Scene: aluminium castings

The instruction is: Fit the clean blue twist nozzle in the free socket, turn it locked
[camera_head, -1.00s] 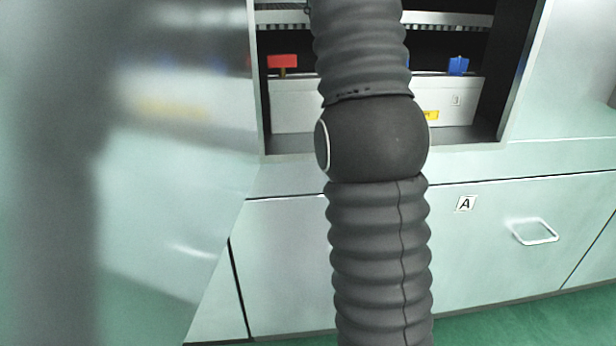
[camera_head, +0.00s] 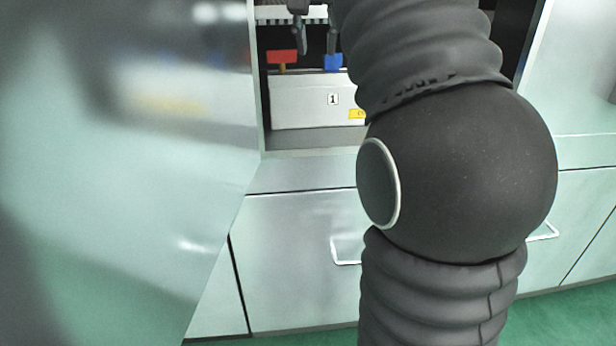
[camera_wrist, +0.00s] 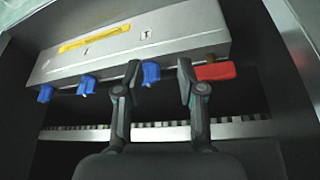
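In the wrist view a row of blue twist nozzles sits along one long edge of a pale grey block: a left one (camera_wrist: 45,93), a second (camera_wrist: 87,84) and a third (camera_wrist: 151,73). A red handled piece (camera_wrist: 214,71) is at the right end. My gripper (camera_wrist: 159,76) is open, with a finger on each side of the third blue nozzle; gaps show and I cannot tell its depth. In the head view my gripper's fingers (camera_head: 316,42) hang near a blue nozzle (camera_head: 333,63) and the red piece (camera_head: 283,57). Which socket is free I cannot tell.
The grey block (camera_head: 300,104), labelled 1, stands in a cabinet recess with a side wall (camera_head: 255,80). A toothed rail (camera_wrist: 170,132) runs across the recess. Drawers with handles (camera_head: 345,252) lie below. My arm hides the recess's right part in the head view.

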